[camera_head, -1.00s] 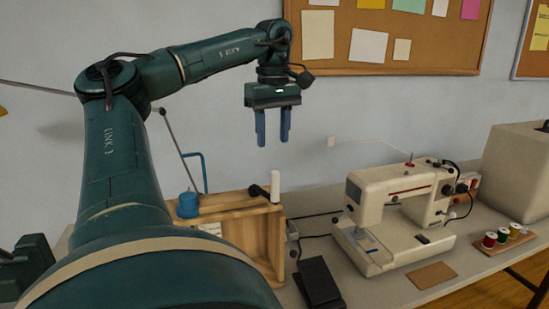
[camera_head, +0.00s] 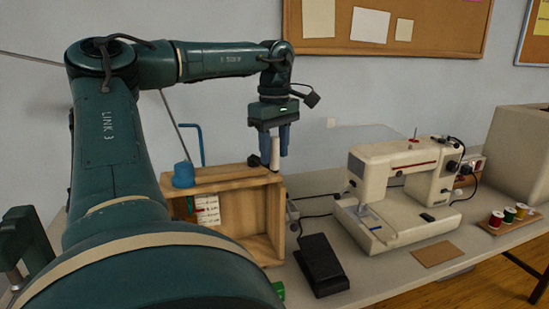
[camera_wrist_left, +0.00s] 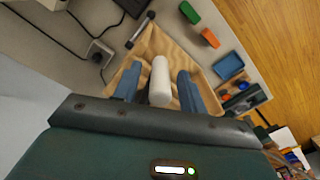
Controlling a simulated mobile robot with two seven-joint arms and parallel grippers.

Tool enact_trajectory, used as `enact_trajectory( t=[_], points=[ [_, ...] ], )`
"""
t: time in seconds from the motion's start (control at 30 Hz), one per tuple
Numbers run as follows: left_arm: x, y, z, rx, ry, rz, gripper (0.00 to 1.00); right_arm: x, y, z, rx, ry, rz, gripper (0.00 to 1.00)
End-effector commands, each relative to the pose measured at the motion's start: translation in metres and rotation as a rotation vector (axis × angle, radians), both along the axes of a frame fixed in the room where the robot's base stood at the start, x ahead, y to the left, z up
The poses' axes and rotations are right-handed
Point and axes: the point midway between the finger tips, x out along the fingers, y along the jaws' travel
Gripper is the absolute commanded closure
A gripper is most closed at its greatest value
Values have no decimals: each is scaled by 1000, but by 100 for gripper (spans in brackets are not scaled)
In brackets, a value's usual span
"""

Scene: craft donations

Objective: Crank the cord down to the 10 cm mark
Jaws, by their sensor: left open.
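The wooden box (camera_head: 265,248) stands on the table, with a white card (camera_head: 207,210) bearing red and green marks inside its open front. The marks are too small to read, and I cannot make out the cord. A white upright handle (camera_head: 275,152) stands at the box's top right; a dark piece beside it is mostly hidden. My left gripper (camera_head: 274,153) points down over the handle. Its blue fingers are open, one on each side of it. In the left wrist view, the white handle (camera_wrist_left: 160,82) stands between the parted fingers, with gaps visible.
A blue spool-like piece (camera_head: 184,174) sits on the box's left top, near a bent blue rod (camera_head: 199,143). A black pedal (camera_head: 321,265) lies right of the box. A sewing machine (camera_head: 400,185) and thread spools (camera_head: 509,214) stand farther right.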

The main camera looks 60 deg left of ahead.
Motion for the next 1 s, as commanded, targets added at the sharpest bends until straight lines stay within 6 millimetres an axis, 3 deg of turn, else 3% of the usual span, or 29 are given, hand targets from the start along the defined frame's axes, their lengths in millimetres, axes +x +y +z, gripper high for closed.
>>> enact_trajectory(
  t=[0.2, 0.47, 1.0],
  points=[
    [0, 0, -16, 1, 0, -1, 58, 0, 0, -1, 4, 0, -2, 100],
    [0, 0, -17, 1, 0, -1, 58, 0, 0, -1, 3, 0, -3, 100],
    [0, 0, -16, 1, 0, -1, 100, 0, 0, -1, 3, 0, -3, 100]
  ],
)
